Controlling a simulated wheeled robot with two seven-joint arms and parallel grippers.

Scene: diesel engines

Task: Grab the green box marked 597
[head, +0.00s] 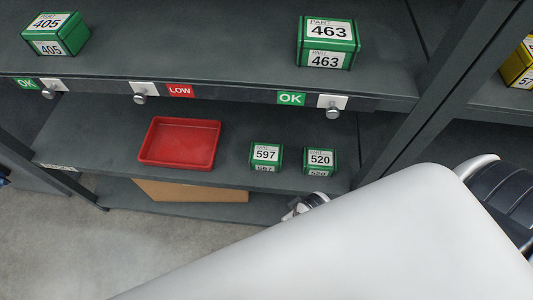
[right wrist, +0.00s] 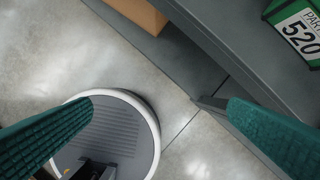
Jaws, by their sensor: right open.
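The green box marked 597 (head: 266,156) stands on the middle shelf in the head view, its white label facing me. A green box marked 520 (head: 320,160) stands just to its right, with a small gap between them. The 520 box (right wrist: 296,32) also shows at the upper right of the right wrist view; the 597 box is not in that view. My right gripper (right wrist: 160,108) is open and empty, its two teal fingers wide apart over the floor in front of the shelf. My left gripper is not in view.
A red tray (head: 180,142) stands left of the 597 box. The upper shelf holds green boxes marked 405 (head: 56,34) and 463 (head: 328,43). A cardboard box (head: 190,190) lies on the bottom shelf. My white arm covers the lower right of the head view.

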